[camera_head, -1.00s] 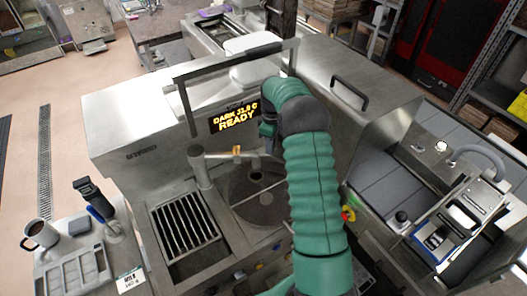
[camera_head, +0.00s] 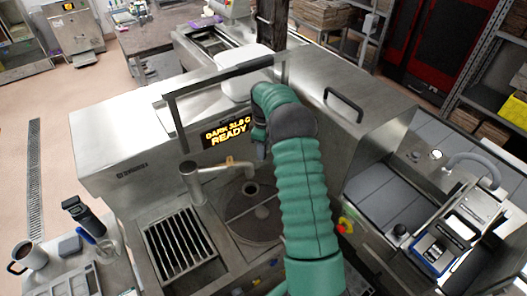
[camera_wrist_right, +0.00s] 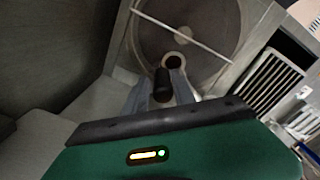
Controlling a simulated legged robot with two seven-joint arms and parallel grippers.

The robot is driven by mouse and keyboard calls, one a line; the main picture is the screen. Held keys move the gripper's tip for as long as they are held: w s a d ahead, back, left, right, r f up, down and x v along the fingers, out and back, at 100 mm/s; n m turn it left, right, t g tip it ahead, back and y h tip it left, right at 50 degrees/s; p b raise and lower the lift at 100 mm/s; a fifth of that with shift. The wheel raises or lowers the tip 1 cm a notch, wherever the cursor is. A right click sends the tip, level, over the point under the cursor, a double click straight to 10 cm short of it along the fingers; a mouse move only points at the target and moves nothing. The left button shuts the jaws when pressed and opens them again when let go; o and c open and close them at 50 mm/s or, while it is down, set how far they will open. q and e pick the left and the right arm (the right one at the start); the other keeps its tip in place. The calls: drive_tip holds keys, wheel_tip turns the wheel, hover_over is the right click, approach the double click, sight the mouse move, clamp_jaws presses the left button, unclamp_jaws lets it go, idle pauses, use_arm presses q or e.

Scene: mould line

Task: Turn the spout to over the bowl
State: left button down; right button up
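The metal spout (camera_head: 212,168) stands on an upright post behind the grate. It reaches right, over the back left part of the round bowl (camera_head: 262,222), and carries a small brass-coloured fitting. My right gripper (camera_head: 262,153) is at the spout's free end, pointing down. In the right wrist view, its two grey fingers (camera_wrist_right: 162,92) lie close on both sides of a dark cylinder, seemingly the spout's end piece; they look shut on it. The bowl also shows beyond them in the wrist view (camera_wrist_right: 205,22), with a thin bar across it. My left gripper is not in view.
A slotted grate (camera_head: 178,245) lies left of the bowl. The lit display (camera_head: 227,134) reads READY. A metal frame (camera_head: 222,78) stands above it. A side table at the lower left holds a mug (camera_head: 32,256) and a black-handled tool (camera_head: 82,214).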

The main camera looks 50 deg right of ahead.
drive_tip(key=shift+o, duration=0.9)
drive_tip(key=shift+f, duration=0.15)
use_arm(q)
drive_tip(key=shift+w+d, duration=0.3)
use_arm(e)
drive_tip(key=shift+w+d+f, duration=0.1)
drive_tip(key=shift+d+f, duration=0.05)
drive_tip(key=shift+d, duration=0.1)
wheel_tip(320, 180, up, 8)
drive_tip(key=b, duration=0.3)
drive_tip(key=shift+a+r, duration=0.1)
drive_tip(key=shift+r, duration=0.15)
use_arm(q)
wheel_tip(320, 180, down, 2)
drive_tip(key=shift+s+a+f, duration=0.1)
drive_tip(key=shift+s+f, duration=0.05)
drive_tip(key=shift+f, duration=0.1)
use_arm(e)
wheel_tip(320, 180, up, 8)
drive_tip(key=shift+d, duration=0.25)
drive_tip(key=shift+w+r, duration=0.1)
